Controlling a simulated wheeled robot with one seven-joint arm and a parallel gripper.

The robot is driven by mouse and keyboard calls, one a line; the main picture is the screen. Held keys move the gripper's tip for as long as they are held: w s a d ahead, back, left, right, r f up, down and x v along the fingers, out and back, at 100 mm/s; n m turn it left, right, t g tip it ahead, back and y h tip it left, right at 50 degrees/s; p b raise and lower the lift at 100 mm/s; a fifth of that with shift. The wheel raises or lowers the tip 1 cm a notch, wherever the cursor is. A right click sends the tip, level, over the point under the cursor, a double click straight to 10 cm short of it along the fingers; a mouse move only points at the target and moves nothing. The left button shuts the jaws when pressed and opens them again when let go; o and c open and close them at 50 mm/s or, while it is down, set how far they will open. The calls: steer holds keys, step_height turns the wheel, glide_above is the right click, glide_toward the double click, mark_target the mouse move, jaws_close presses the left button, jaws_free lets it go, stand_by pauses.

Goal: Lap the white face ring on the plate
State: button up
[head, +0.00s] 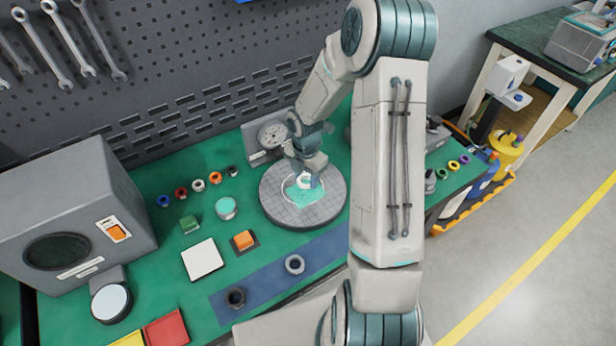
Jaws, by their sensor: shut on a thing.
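The round grey lapping plate (275,212) with scored lines lies on the green bench. A teal patch (300,197) is smeared near its middle. My gripper (305,177) points down over the plate and is shut on the white face ring (303,184), which shows only in part between the fingers. The ring is at or just above the teal patch. I cannot tell from this view whether its face touches the plate.
A dial gauge (271,134) stands behind the plate. A white pad (202,260), an orange block (243,240) and a teal-topped tin (226,208) lie left. A grey box (60,205) stands far left.

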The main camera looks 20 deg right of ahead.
step_height(320, 180, up, 4)
steer(key=p, duration=0.2)
steer(key=shift+p, duration=0.4)
